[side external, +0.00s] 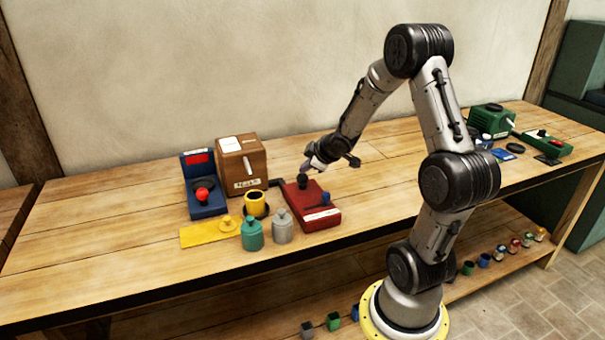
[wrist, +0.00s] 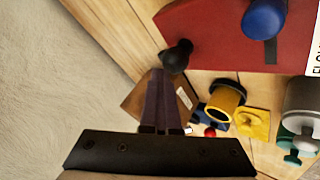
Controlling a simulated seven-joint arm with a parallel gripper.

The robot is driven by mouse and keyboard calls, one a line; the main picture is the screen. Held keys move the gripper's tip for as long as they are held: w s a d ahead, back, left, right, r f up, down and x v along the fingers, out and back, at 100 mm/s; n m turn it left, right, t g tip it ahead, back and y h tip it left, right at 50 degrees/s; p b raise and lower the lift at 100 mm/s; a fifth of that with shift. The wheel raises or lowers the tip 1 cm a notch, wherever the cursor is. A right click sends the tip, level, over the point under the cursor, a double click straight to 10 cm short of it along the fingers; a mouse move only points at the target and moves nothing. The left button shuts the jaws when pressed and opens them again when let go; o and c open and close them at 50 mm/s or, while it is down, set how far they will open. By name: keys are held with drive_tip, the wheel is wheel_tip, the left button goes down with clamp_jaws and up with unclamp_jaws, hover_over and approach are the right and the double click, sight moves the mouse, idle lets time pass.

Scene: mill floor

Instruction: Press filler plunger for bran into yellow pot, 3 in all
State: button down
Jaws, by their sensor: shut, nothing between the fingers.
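My gripper (side external: 306,167) is shut and empty, tilted over the back of a red box (side external: 320,214). In the wrist view its fingertips (wrist: 163,73) lie beside a black knob (wrist: 177,55); I cannot tell whether they touch it. The knob (side external: 302,181) stands up from the red box (wrist: 205,32), which also has a blue knob (wrist: 265,18). The yellow pot (side external: 256,208) stands left of the red box, before a brown box (side external: 256,165) with a pale lever and a label. The pot also shows in the wrist view (wrist: 222,103); its contents are unclear.
A blue stand (side external: 207,210) with a red ball (side external: 202,194) is at the left. A yellow lid (side external: 227,222) on a yellow mat (side external: 197,236), a teal jar (side external: 252,234) and a grey jar (side external: 282,228) are in front. A green machine (side external: 491,120) stands far right. The bench's left end is clear.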

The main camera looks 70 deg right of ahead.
sight(305, 178)
drive_tip(key=shift+r, duration=0.7)
drive_tip(key=shift+r, duration=2.5)
idle(0.8)
wheel_tip(305, 178, up, 4)
drive_tip(key=shift+f, duration=0.1)
idle(0.7)
drive_tip(key=shift+f, duration=0.1)
idle(0.3)
